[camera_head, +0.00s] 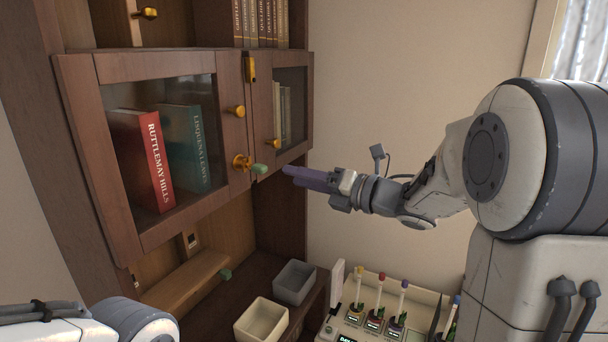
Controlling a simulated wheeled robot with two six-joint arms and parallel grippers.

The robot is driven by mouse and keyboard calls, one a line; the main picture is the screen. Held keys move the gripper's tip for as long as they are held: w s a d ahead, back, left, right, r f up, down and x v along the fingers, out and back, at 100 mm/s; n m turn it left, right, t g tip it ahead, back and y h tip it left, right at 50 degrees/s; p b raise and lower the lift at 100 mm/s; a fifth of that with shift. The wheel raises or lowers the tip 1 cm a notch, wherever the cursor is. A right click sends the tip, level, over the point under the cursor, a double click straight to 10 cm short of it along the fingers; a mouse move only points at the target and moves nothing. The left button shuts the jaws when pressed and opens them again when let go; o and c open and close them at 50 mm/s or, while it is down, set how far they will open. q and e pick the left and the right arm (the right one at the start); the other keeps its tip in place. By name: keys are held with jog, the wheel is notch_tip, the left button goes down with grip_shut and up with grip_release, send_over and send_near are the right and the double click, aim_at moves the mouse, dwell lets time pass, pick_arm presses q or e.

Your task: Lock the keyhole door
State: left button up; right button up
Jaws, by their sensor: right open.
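The cabinet's left glass door (165,68) has a wooden frame, a brass knob (237,111) and a brass keyhole (241,162) near its lower right corner. This door looks closed, with its edge against the right glass door (259,105). A small green key head (259,169) sticks out at the keyhole. My right gripper (288,171) has purple fingers and points left at the key head, a short gap to its right. It is open and holds nothing visible. My left gripper is out of view; only part of my left arm shows at the lower left.
Books, one red (152,160) and one teal (186,140), stand behind the glass. Below are a grey box (294,283), a cream box (261,322) and another green piece (225,274) by a lower wooden panel. A pale rack (352,325) holds several colored-topped sticks. Bare wall lies behind my right arm.

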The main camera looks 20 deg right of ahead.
aim_at(266, 169)
jog(key=shift+w+a+r+n+g+y+p, duration=0.2)
jog(key=shift+w+a+n+y+p, duration=0.25)
jog(key=shift+a+n+p, duration=0.2)
jog(key=shift+w+a+r+n+g+y+p, duration=0.2)
jog(key=shift+w+a+n+y+p, duration=0.15)
jog(key=shift+a+n+y+p, duration=0.25)
jog(key=shift+a+f, duration=0.1)
